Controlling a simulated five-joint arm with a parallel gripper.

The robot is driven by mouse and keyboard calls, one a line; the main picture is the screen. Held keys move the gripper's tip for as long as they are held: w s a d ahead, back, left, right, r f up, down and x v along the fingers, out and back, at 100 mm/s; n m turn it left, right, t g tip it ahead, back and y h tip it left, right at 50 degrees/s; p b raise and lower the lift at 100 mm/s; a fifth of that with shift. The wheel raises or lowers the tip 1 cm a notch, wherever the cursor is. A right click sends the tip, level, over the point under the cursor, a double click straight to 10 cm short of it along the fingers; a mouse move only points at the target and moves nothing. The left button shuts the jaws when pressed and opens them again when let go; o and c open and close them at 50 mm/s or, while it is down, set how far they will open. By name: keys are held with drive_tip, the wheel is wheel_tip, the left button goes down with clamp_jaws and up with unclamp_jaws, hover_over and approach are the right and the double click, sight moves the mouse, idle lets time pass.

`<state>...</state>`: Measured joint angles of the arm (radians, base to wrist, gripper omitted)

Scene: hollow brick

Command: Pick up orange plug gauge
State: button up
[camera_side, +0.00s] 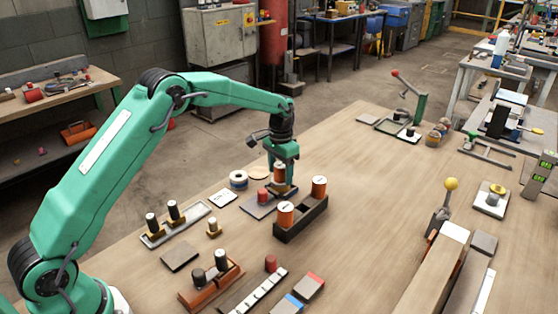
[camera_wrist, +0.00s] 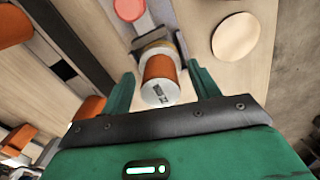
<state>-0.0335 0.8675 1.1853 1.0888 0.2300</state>
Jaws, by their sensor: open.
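An orange plug gauge (camera_side: 279,174) with a pale end cap stands in a brass-coloured collar on a small dark plate (camera_side: 258,206). In the wrist view the same orange plug gauge (camera_wrist: 161,70) lies between the two green fingers of my gripper (camera_wrist: 162,76). The fingers are apart, with a visible gap on each side of it. In the side view my gripper (camera_side: 282,166) is over the gauge from above and partly hides it. Two more orange plugs, a front one (camera_side: 286,216) and a rear one (camera_side: 319,187), stand in a dark hollow brick (camera_side: 301,223).
A red plug (camera_side: 261,197) stands on the same plate, close to the gauge. Black plugs on a tray (camera_side: 172,233) stand at left.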

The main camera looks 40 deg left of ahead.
drive_tip(key=shift+c, duration=0.2)
drive_tip(key=c, duration=1.1)
drive_tip(key=shift+r, duration=0.1)
drive_tip(key=shift+r, duration=0.45)
wheel_tip(320, 180, up, 3)
drive_tip(key=shift+r, duration=0.1)
drive_tip(key=s+d+r, duration=0.5)
drive_tip(key=d+r, duration=0.1)
drive_tip(key=d, duration=0.4)
drive_tip(key=shift+s+d+r, duration=0.15)
drive_tip(key=shift+s+r, duration=0.2)
drive_tip(key=shift+r, duration=0.05)
